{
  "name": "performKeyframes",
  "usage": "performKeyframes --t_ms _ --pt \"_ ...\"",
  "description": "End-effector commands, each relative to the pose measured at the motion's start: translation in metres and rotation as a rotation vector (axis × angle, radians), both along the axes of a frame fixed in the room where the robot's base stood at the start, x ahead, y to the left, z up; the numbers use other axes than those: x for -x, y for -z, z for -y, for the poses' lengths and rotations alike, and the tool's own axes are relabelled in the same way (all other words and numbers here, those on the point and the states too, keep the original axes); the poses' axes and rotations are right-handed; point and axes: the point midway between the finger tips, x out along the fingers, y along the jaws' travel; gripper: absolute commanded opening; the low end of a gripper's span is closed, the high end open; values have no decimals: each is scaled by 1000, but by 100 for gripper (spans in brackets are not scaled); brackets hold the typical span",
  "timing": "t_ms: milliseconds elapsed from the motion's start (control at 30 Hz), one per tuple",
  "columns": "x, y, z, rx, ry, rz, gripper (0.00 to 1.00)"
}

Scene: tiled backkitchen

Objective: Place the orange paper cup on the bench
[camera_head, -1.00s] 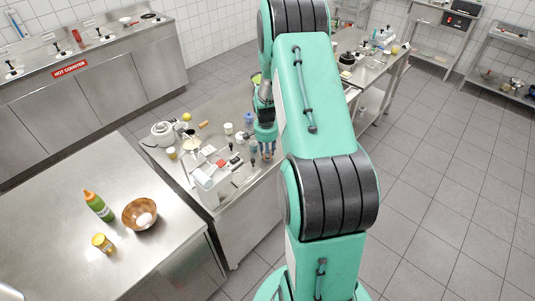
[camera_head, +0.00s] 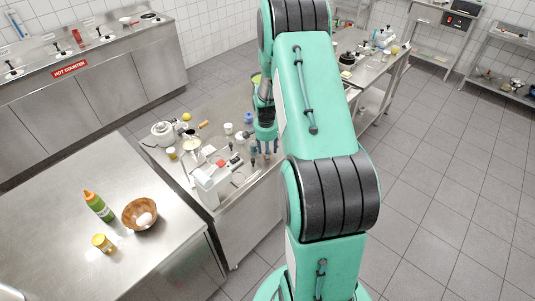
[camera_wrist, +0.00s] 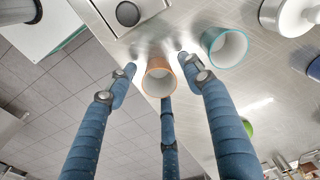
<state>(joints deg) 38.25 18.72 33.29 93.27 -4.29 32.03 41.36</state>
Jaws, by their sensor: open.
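The orange paper cup (camera_wrist: 159,84) shows in the wrist view with its open mouth towards the camera, near the edge of the steel bench (camera_wrist: 262,95). The blue fingers of my gripper (camera_wrist: 157,68) are spread around it, with gaps at both sides, so my gripper is open. In the head view my gripper (camera_head: 265,151) is low over the right side of the bench (camera_head: 232,109). I cannot make out the cup there among the fingers.
A teal-rimmed cup (camera_wrist: 226,47) stands close to the right finger in the wrist view. A white kettle-like pot (camera_head: 163,132), a white boxy appliance (camera_head: 211,186) and several small items crowd the bench. Tiled floor lies beyond its edge.

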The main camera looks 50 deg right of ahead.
Motion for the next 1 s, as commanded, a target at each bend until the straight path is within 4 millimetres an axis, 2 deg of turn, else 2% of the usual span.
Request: performKeyframes --t_ms 167,600,800,1000 --pt "0 -21 -1 2 0 1 51" --pt "1 -91 -6 1 -1 0 51" --pt "2 -109 -7 0 0 0 51" --pt "2 -114 -7 0 0 0 51"
